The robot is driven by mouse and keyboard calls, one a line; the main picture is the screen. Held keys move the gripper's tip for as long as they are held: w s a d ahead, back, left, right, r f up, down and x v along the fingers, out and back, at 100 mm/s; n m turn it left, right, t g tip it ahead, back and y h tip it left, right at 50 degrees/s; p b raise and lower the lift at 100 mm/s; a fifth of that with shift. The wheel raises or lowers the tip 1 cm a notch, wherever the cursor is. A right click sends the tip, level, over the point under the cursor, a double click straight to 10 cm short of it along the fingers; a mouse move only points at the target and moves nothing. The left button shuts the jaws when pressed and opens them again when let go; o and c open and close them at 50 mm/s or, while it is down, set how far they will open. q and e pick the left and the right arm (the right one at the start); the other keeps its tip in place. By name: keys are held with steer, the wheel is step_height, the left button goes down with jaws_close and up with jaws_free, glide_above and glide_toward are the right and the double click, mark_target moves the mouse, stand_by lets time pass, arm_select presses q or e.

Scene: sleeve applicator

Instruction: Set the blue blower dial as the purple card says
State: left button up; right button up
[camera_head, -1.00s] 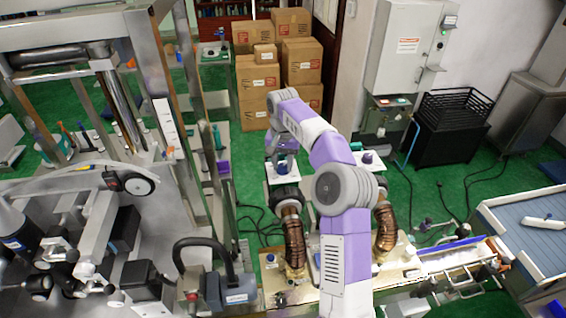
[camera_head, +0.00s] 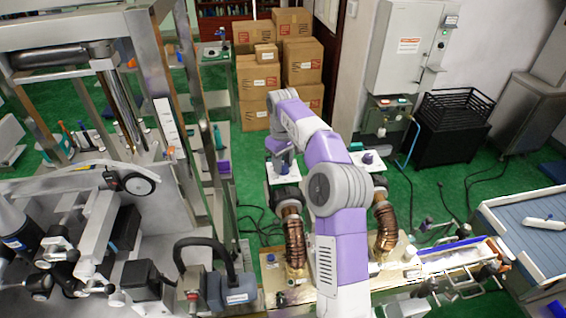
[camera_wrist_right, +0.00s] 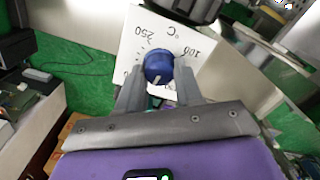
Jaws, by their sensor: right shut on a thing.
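The blue dial (camera_wrist_right: 158,66) sits on a white scale plate (camera_wrist_right: 190,42) marked in °C, with 250 and 100 readable in the right wrist view. My right gripper (camera_wrist_right: 159,82) has one finger on each side of the dial and is shut on it. In the head view, my right gripper (camera_head: 279,152) is over the white plate (camera_head: 270,174) on the left of two blowers; the fingers partly hide the dial there. The dial's pointer cannot be made out. I cannot identify the purple card. My left gripper is not in view.
A second white plate with a dark blue dial (camera_head: 367,158) stands to the right, above another coppery blower tube (camera_head: 386,225). Cardboard boxes (camera_head: 303,62) are stacked behind. A steel frame (camera_head: 190,130) stands close on the left.

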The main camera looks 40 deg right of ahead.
steer(key=n, duration=0.6)
steer(key=shift+a, duration=0.1)
steer(key=shift+n, duration=0.4)
steer(key=o, duration=1)
steer(key=shift+o, duration=0.2)
steer(key=shift+r, duration=3.8)
